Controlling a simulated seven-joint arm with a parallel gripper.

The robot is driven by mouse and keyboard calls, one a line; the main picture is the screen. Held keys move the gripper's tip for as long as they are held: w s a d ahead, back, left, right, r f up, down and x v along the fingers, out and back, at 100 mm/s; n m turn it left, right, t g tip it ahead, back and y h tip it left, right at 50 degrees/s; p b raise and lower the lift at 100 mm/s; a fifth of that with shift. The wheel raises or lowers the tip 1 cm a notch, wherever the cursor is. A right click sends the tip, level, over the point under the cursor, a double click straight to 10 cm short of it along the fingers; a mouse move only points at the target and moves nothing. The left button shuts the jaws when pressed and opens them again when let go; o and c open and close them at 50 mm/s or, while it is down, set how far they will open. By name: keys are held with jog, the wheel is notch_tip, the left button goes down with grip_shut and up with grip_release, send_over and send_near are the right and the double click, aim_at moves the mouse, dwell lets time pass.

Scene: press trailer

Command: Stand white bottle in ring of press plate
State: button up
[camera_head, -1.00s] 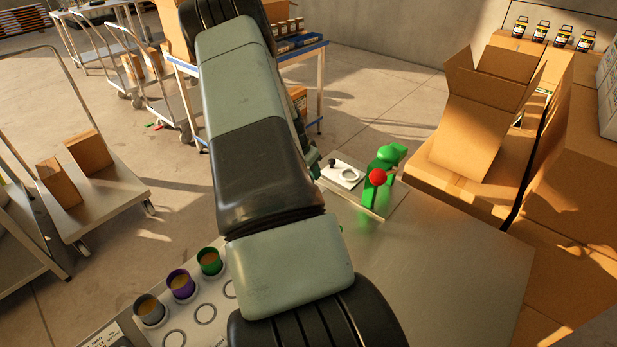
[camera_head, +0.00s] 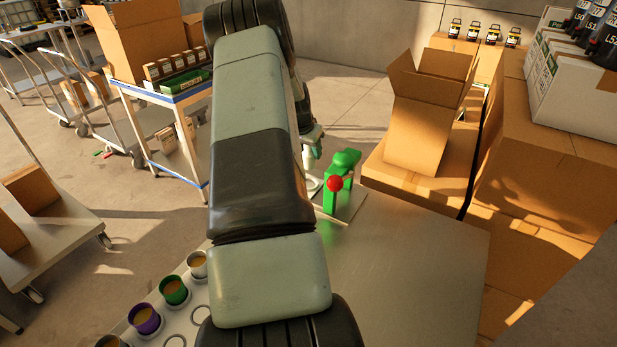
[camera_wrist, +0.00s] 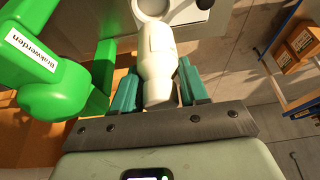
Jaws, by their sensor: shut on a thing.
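The white bottle (camera_wrist: 158,60) is between the teal fingers of my gripper (camera_wrist: 158,84) in the wrist view, shut on its body. The light press plate (camera_wrist: 192,14) with its round ring (camera_wrist: 152,7) lies just beyond the bottle's far end; I cannot tell whether they touch. The green press (camera_wrist: 42,85) is left of the bottle. In the head view, the press (camera_head: 342,180) has a red knob (camera_head: 335,183), and part of the ring (camera_head: 313,184) shows beside my arm. My gripper (camera_head: 312,142) is mostly hidden there.
A tray (camera_head: 205,297) holding several coloured cups is at the lower left of the metal table (camera_head: 410,255). The table's right part is clear. An open carton (camera_head: 425,110) and stacked boxes (camera_head: 530,170) stand right of it. A cart (camera_head: 190,97) stands behind at left.

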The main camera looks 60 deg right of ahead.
notch_tip(320, 180, down, 8)
jog(key=shift+r, duration=0.25)
jog(key=shift+f, duration=0.1)
jog(key=o, duration=1.1)
jog(key=shift+o, duration=0.2)
jog(key=v, duration=1.2)
